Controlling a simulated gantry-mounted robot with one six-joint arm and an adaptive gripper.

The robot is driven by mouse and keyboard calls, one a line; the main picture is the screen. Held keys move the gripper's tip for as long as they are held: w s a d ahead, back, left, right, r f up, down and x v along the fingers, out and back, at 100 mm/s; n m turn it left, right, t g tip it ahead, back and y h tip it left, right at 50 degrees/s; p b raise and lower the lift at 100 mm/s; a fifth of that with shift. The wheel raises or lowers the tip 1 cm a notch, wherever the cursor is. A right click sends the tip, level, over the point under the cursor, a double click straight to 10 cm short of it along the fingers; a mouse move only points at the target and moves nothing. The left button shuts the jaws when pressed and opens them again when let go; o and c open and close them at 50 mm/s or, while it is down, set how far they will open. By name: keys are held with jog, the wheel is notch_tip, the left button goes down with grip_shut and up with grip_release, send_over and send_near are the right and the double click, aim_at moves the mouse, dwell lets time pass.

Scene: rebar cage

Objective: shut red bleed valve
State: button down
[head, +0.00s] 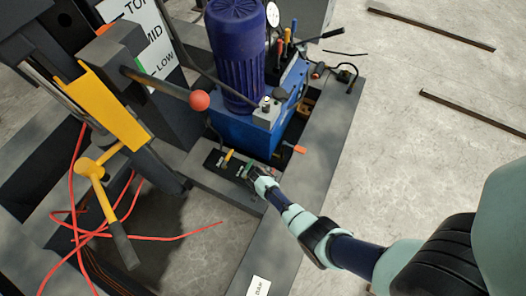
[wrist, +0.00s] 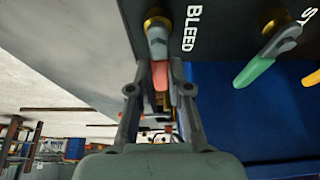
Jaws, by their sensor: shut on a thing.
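The red bleed valve handle (wrist: 160,76) shows in the wrist view beside the white "BLEED" lettering on a dark panel (wrist: 225,30). Its grey stem runs up to a brass fitting, and the red grip points down in the picture, between my fingers. My gripper (wrist: 160,68) is shut on this red handle. In the head view my gripper (head: 262,183) is at the right end of the small black valve panel (head: 212,160), and it hides the red handle there.
A green-handled valve (wrist: 254,72) sits right of the bleed valve in the wrist view. A yellow handle (head: 228,156) stands on the same panel. The blue pump unit (head: 235,133) with its motor (head: 236,50) is close behind. Red hoses (head: 75,200) lie at left.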

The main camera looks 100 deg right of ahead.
dwell(0.4)
jog(key=c, duration=1.1)
grip_release()
jog(key=v, duration=1.2)
jog(key=shift+s, duration=0.1)
